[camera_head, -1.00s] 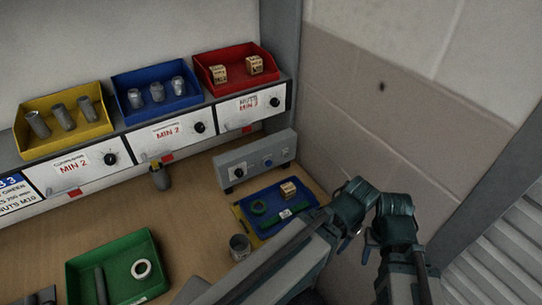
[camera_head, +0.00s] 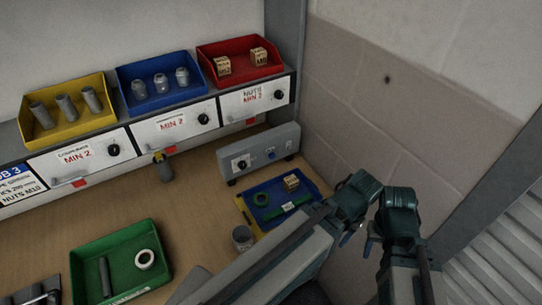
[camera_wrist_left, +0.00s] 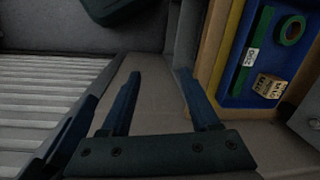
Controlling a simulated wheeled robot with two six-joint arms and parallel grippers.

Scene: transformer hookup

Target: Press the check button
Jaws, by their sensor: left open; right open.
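The grey control box (camera_head: 258,153) stands at the back right of the bench. Neither gripper touches the box.
A blue tray (camera_head: 302,184) with a green ring, green strip and small carton lies before the box. A grey cup (camera_head: 242,238) stands beside it. A green tray (camera_head: 128,240) is at front left. Yellow, blue and red bins line the shelf. A wall bounds the right.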

